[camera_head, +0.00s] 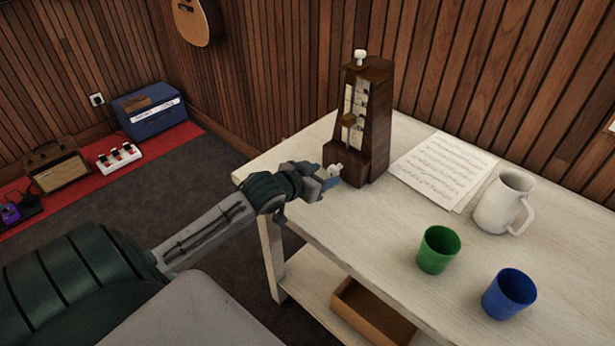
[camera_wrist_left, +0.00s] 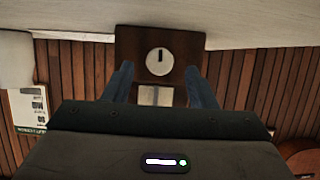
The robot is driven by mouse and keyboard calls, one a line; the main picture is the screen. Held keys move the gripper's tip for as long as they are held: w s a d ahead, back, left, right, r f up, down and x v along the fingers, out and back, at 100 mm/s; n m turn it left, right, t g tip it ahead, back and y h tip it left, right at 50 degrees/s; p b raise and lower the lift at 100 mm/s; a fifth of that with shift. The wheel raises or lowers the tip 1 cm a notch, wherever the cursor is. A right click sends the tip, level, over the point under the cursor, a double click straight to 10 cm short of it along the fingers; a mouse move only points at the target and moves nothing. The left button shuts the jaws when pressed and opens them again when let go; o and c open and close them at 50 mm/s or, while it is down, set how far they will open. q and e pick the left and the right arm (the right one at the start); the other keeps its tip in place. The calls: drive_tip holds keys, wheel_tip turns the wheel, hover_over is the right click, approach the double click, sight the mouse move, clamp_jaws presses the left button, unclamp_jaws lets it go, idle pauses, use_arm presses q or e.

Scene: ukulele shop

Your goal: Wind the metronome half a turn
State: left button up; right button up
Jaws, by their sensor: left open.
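The dark wooden metronome (camera_head: 377,130) stands upright on the white table (camera_head: 390,232), near its far left corner. It has a pale knob on top and a pale winding knob (camera_head: 334,169) low on the side facing my gripper. In the left wrist view the winding knob (camera_wrist_left: 160,62) is a round white disc with a dark upright bar. My left gripper (camera_head: 325,181) is open, close to the knob. In the left wrist view its two blue-grey fingers stand on either side, below the knob, with no contact visible. My right gripper is not in view.
Sheet music (camera_head: 443,170), a white pitcher (camera_head: 503,203), a green cup (camera_head: 438,250) and a blue cup (camera_head: 509,294) stand or lie right of the metronome. An open wooden box (camera_head: 373,312) sits on the lower shelf. The tabletop before the metronome is clear.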

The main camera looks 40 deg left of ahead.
use_arm(q)
drive_tip(key=v, duration=0.4)
drive_tip(key=shift+s, duration=0.2)
drive_tip(key=shift+p+v, duration=0.35)
drive_tip(key=shift+v, duration=0.55)
drive_tip(key=shift+s+r, duration=0.3)
drive_tip(key=shift+s, duration=0.3)
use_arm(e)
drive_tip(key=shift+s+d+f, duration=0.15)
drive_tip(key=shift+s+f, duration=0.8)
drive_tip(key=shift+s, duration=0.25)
